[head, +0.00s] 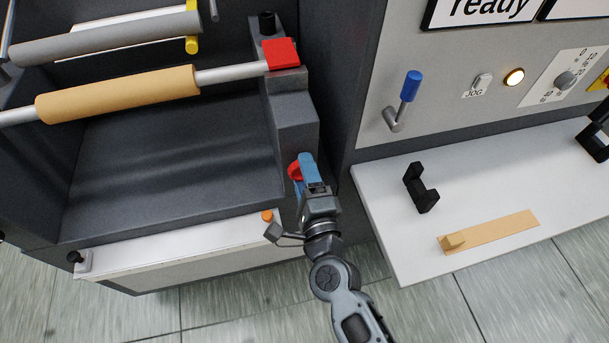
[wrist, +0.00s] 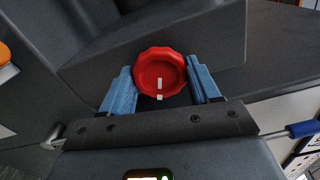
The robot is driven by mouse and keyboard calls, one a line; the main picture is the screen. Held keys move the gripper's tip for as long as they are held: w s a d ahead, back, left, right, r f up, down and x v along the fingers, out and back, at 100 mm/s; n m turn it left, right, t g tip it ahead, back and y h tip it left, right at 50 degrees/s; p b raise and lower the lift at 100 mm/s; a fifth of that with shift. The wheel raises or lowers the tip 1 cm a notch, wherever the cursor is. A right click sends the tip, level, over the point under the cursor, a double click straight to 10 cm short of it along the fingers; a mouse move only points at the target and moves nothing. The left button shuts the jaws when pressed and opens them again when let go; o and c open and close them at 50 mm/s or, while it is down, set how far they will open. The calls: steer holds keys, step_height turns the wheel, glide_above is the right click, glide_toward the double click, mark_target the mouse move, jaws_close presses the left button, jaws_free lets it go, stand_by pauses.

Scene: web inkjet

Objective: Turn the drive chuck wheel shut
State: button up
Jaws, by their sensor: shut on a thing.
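The drive chuck wheel is a red, scalloped knob (wrist: 160,68) on the dark grey machine post. In the wrist view it sits between my gripper's (wrist: 160,75) two blue fingers, which are shut on its sides. A white mark on the wheel's lower face lines up closely with a second white mark just below it. In the head view, my gripper (head: 307,165) reaches up to the post and hides much of the red wheel (head: 295,171). A red chuck block (head: 281,54) tops the post, with the shaft of a tan roll (head: 118,94) running to it.
A white shelf (head: 400,240) at right holds a black bracket (head: 421,188) and a tan strip (head: 490,232). Above it, a control panel carries a blue-handled lever (head: 410,86) and a lit button (head: 514,77). A white ledge with an orange button (head: 267,216) lies left of my gripper.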

steer(key=shift+f+m, duration=0.1)
steer(key=shift+m, duration=0.7)
steer(key=o, duration=1.1)
steer(key=shift+c, duration=0.2)
steer(key=b+v, duration=0.2)
steer(key=v, duration=0.6)
steer(key=shift+w, duration=0.1)
